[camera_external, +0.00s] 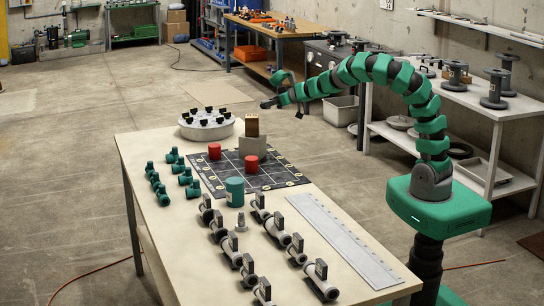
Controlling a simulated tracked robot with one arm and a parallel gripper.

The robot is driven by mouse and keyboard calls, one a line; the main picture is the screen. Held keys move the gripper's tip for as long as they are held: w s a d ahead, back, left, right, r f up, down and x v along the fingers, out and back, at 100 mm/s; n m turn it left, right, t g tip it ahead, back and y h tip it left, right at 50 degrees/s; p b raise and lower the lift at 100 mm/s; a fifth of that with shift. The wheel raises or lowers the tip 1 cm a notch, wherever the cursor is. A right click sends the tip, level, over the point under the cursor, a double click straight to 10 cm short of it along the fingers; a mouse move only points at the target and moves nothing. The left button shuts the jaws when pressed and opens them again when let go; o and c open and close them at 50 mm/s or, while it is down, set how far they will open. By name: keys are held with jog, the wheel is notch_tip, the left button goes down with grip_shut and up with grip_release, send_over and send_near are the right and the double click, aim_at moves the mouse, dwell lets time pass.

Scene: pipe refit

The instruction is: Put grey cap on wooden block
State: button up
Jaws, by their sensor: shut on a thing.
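The wooden block (252,126) is a small upright brown piece on top of a pale grey cube (252,147), at the back of the dark gridded mat. My gripper (272,101) is at the end of my green arm, to the right of the wooden block, above it in the picture and apart from it. It is shut on a small dark grey piece (266,104), which looks like the grey cap. The fingers are small here, and part of the held piece is hidden.
The gridded mat (273,178) carries two red cylinders (214,151) and a teal cylinder (235,192). A round grey tray (207,129) with dark knobs is behind left. Teal fittings (188,177), several grey valves (278,232) and a long ruler plate (340,238) lie around.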

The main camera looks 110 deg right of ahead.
send_over(255, 116)
jog(key=shift+f, duration=0.3)
jog(key=shift+f+b, duration=0.9)
jog(key=shift+f, duration=0.9)
jog(key=o, duration=0.9)
jog(key=shift+o, duration=0.2)
